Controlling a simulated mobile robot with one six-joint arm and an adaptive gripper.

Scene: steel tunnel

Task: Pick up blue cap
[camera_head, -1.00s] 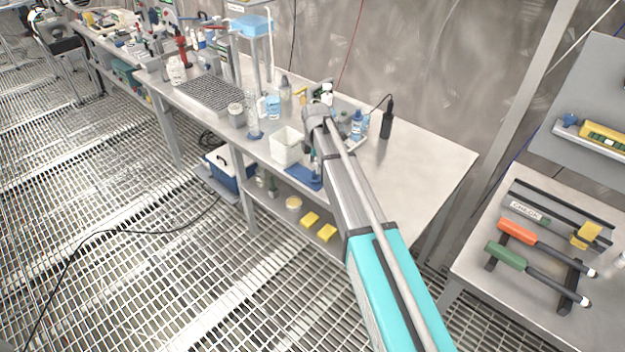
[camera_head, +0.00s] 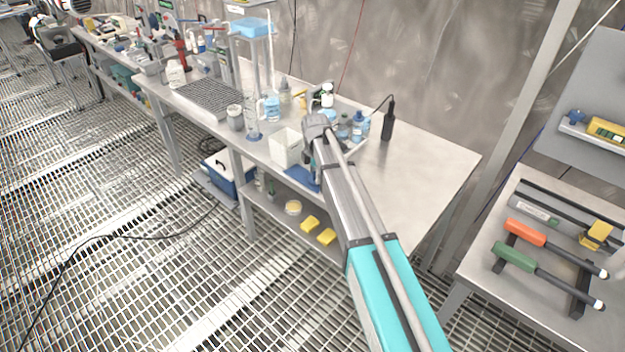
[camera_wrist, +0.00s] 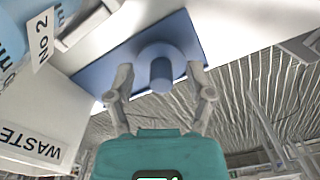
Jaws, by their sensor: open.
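The blue cap (camera_wrist: 162,72) shows in the wrist view as a round blue piece with a stub pointing toward me. It is on a flat blue mat (camera_wrist: 108,72), which also shows at the bench's front edge in the head view (camera_head: 300,180). My gripper (camera_wrist: 160,82) is open, its two fingers apart on either side of the cap's stub. I cannot tell whether the fingertips touch the mat. In the head view my arm hides most of the gripper, and I cannot make out the cap there.
A white bin (camera_head: 285,149) marked WASTE stands close left of the mat; its wall fills the wrist view's left (camera_wrist: 62,115). A bottle labelled NO 2 (camera_wrist: 42,42) is beyond it. Blue bottles (camera_head: 360,128) and a black device (camera_head: 388,122) stand behind. The bench's right part is clear.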

